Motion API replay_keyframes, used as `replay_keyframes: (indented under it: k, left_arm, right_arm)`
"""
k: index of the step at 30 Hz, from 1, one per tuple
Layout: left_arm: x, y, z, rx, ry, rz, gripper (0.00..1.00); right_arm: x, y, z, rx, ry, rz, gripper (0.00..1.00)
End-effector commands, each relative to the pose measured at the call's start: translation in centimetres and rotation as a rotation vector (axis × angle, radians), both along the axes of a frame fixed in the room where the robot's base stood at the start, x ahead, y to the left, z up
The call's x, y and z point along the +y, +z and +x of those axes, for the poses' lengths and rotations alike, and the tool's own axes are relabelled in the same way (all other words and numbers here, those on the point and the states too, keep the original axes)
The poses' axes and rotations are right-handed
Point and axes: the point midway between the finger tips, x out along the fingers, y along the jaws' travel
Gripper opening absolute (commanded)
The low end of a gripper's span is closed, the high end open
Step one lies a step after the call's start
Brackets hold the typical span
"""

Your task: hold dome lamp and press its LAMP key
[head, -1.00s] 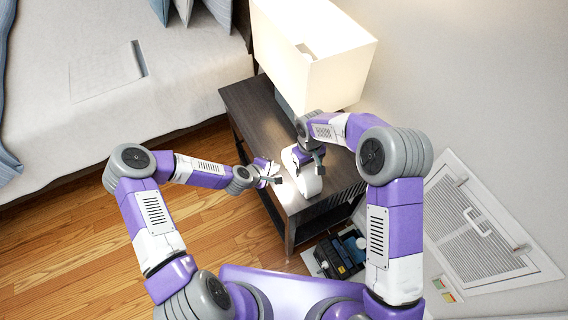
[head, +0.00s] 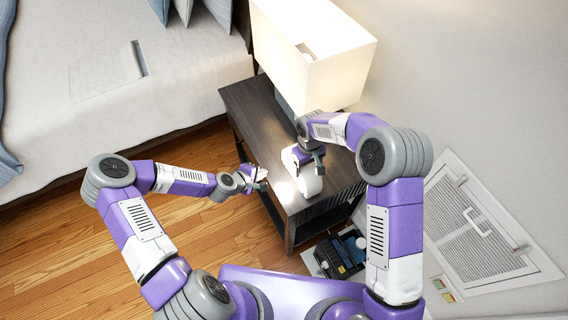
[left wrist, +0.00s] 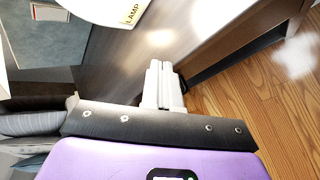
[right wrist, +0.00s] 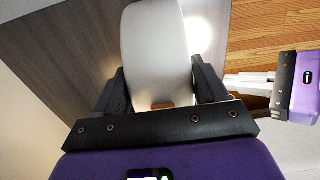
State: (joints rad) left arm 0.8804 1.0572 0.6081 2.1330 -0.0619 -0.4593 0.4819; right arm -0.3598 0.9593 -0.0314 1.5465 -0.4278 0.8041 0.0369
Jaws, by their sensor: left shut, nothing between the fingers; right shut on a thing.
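The white dome lamp (head: 307,181) stands on the dark wooden nightstand (head: 247,101). My right gripper (head: 311,153) is shut on it; the right wrist view shows the lamp's pale rounded body (right wrist: 155,50) between the two fingers. In the left wrist view, a yellow label reading LAMP shows on the lamp's edge (left wrist: 122,10) at the top. My left gripper (head: 262,174) is shut and empty, left of the lamp and apart from it, near the nightstand's edge. Its closed fingertips (left wrist: 160,72) point toward the nightstand in the left wrist view.
A large lit table lamp (head: 312,50) stands at the back of the nightstand. A bed (head: 90,80) lies to the left, with wooden floor (head: 180,225) in front. A dark device (head: 340,255) sits below the nightstand, and a vent panel (head: 480,225) is at right.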

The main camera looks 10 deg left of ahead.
Motion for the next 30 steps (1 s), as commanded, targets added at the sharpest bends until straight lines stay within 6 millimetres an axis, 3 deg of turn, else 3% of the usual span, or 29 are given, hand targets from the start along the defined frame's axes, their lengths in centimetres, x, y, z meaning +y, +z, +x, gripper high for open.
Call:
replay_keyframes:
  k: [1, 6, 16, 30]
  left_arm:
    - [0.0, 0.0, 0.0, 0.0, 0.0, 0.0, 0.0]
    - [0.0, 0.0, 0.0, 0.0, 0.0, 0.0, 0.0]
    - [0.0, 0.0, 0.0, 0.0, 0.0, 0.0, 0.0]
    - [0.0, 0.0, 0.0, 0.0, 0.0, 0.0, 0.0]
  right_arm:
    - [0.1, 0.1, 0.1, -0.002, 0.0, 0.002, 0.75]
    - [0.0, 0.1, 0.1, -0.002, 0.0, 0.001, 1.0]
    - [0.0, 0.8, 0.1, -0.002, 0.0, 0.002, 1.0]
    - [0.0, 9.8, 0.1, -0.005, 0.0, 0.003, 1.0]
